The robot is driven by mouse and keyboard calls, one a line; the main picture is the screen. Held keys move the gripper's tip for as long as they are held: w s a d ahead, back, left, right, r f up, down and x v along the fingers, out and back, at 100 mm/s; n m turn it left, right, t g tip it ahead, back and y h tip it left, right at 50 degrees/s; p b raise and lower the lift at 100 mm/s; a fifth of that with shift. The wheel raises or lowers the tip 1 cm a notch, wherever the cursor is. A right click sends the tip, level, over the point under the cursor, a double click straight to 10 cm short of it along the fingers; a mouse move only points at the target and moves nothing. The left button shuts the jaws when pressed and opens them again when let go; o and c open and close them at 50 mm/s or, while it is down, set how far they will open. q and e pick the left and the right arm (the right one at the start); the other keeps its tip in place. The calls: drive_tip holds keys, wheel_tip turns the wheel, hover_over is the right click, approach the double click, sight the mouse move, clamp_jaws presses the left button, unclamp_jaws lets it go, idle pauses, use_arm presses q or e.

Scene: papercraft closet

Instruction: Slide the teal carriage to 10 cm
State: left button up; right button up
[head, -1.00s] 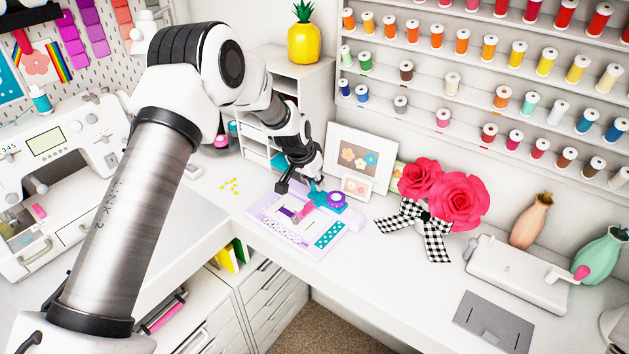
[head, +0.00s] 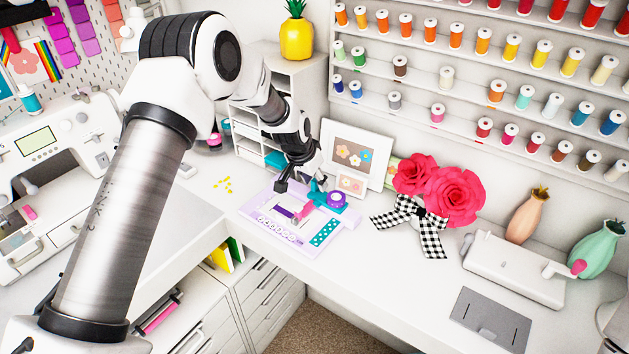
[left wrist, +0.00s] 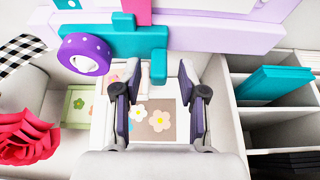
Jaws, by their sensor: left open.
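The teal carriage (head: 349,217) sits on the lilac craft board (head: 312,250) on the counter. In the left wrist view the teal carriage (left wrist: 115,41) is a flat bar with a tab that lies between my fingers. A purple white-dotted knob (head: 337,199) sits on the carriage; it also shows in the left wrist view (left wrist: 85,54). My left gripper (left wrist: 160,72) is open, with one finger on each side of the tab. Contact with the tab cannot be told. My right gripper is not in view.
Framed flower pictures (head: 354,156) stand right behind the board. White shelves (head: 250,135) stand behind it at left. Red paper roses (head: 448,195) with a checked bow are to its right. Yellow bits (head: 222,185) lie at left.

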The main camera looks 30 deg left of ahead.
use_arm(q)
drive_tip(key=v, duration=1.1)
